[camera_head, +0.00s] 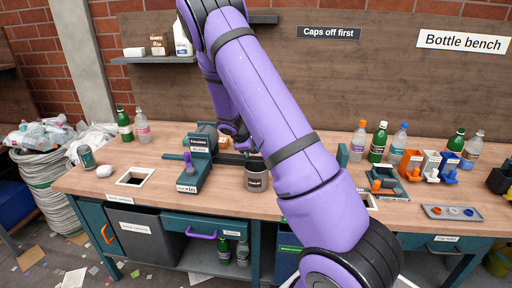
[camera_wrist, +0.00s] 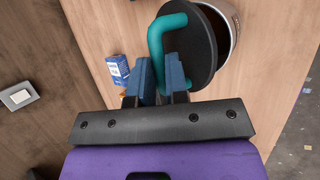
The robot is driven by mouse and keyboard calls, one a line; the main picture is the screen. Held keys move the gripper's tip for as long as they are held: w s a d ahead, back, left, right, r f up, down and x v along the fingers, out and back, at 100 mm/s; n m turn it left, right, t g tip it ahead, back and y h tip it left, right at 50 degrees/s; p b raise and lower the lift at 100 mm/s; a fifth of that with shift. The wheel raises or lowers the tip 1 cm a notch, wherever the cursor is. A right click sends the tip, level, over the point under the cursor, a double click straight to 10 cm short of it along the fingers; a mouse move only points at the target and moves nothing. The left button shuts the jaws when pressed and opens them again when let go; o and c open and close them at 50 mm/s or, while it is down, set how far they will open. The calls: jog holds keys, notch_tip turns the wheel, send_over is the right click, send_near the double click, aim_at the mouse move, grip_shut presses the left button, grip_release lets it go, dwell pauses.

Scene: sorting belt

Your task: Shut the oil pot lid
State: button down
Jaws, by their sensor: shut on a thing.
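The oil pot (camera_head: 257,181) is a grey labelled cylinder on the bench, just left of my purple arm in the head view. In the wrist view its pale rim (camera_wrist: 238,28) and dark opening show at the upper right. The dark round lid (camera_wrist: 204,50) stands over the left part of the mouth and leaves a dark gap at the right. It looks tilted, but its angle is hard to tell. A bent teal handle (camera_wrist: 157,35) sticks out from the lid. My gripper (camera_wrist: 160,72) is shut on this handle. In the head view my arm largely hides the gripper and lid.
A green bench press (camera_head: 195,165) stands left of the pot. A square hole (camera_head: 134,177) is further left. Bottles (camera_head: 378,142), small coloured bins (camera_head: 410,162) and a cap tray (camera_head: 452,212) stand to the right. A blue-and-white box (camera_wrist: 118,68) lies near my fingers.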

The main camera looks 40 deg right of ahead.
aim_at(252, 160)
jog(key=shift+s+a+f, duration=0.4)
jog(key=shift+a+f, duration=0.2)
jog(key=shift+f, duration=0.1)
jog(key=shift+s+a+f+t+h, duration=0.3)
jog(key=shift+f+t+h, duration=0.1)
jog(key=shift+f+h, duration=0.15)
jog(key=shift+s+a+f, duration=0.15)
jog(key=shift+s+f, duration=0.05)
jog(key=shift+f, duration=0.15)
jog(key=shift+s+a+f, duration=0.2)
jog(key=shift+f, duration=0.15)
jog(key=c, duration=1.4)
grip_release()
jog(key=shift+w, duration=0.1)
jog(key=shift+d+r, duration=0.1)
